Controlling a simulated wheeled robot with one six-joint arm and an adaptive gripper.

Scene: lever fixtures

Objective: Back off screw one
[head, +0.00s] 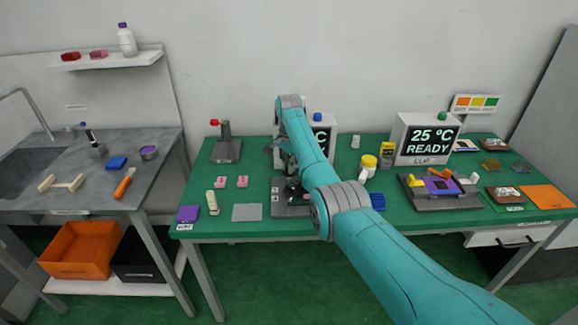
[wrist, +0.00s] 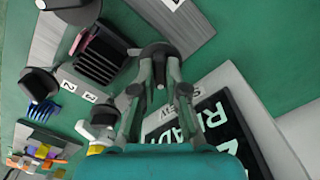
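In the wrist view, my gripper (wrist: 160,66) has its two fingers apart, with a black round screw knob (wrist: 160,49) and its dark stem between and just beyond the tips. I cannot tell whether the fingers touch it. Two more black knobs show, one at the left (wrist: 38,83) and one at the top edge (wrist: 72,8). A black finned block (wrist: 102,54) lies among the knobs. Small white number tags sit beside it; I cannot surely match one to the knob at my gripper. In the head view my arm mostly hides the grey-based fixture (head: 282,210).
A display reading 25 °C READY (head: 428,139) stands right of the arm on the green table (head: 340,222). A yellow-lidded jar (head: 368,164) and a grey fixture with a purple block (head: 440,187) are nearby. A grey lever stand (head: 226,150) stands left.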

